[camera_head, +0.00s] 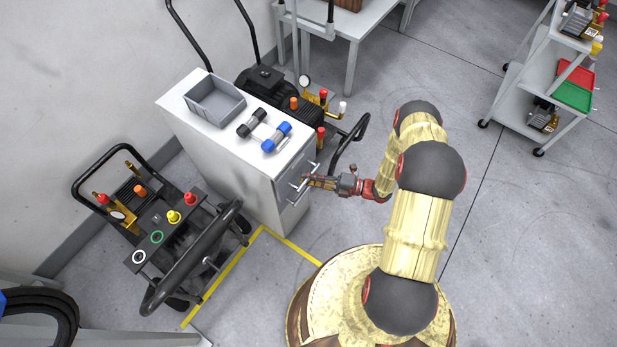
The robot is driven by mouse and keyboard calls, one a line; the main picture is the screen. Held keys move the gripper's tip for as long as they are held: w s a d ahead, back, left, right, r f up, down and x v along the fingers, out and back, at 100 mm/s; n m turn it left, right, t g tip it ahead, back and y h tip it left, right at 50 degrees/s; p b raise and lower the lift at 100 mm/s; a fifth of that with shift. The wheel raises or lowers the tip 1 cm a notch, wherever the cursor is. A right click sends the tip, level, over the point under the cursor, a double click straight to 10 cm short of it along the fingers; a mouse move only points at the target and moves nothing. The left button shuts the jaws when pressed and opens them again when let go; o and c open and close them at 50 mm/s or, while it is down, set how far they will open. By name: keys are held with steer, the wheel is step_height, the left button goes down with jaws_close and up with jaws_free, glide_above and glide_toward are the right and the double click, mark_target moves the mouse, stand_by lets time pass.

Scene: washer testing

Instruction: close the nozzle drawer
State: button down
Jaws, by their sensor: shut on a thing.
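A white cabinet (225,165) stands between two pressure washers, with its drawer fronts (290,205) facing right. Bar handles (296,186) show near the top of that face. My gripper (308,181) reaches in from the right and is shut on a drawer handle. The fingers cover part of the handle, and the picture is too small to tell how far the drawer stands out. No label shows, so I cannot tell from looks which drawer is the nozzle drawer.
On the cabinet top sit a grey bin (214,103), a black-ended cylinder (251,123) and a blue-ended one (276,136). One washer (160,220) stands at left, another (275,90) behind. A cart (550,80) is at upper right. Floor (500,250) is clear at right.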

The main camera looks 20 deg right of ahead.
stand_by(0.3)
steer(key=shift+w+a, duration=0.45)
steer(key=shift+w, duration=0.15)
steer(key=shift+w+a, duration=0.4)
steer(key=shift+w, duration=0.2)
steer(key=c, duration=2)
jaws_free()
steer(key=shift+o, duration=0.8)
steer(key=v, duration=1.2)
steer(key=shift+w+d, duration=0.1)
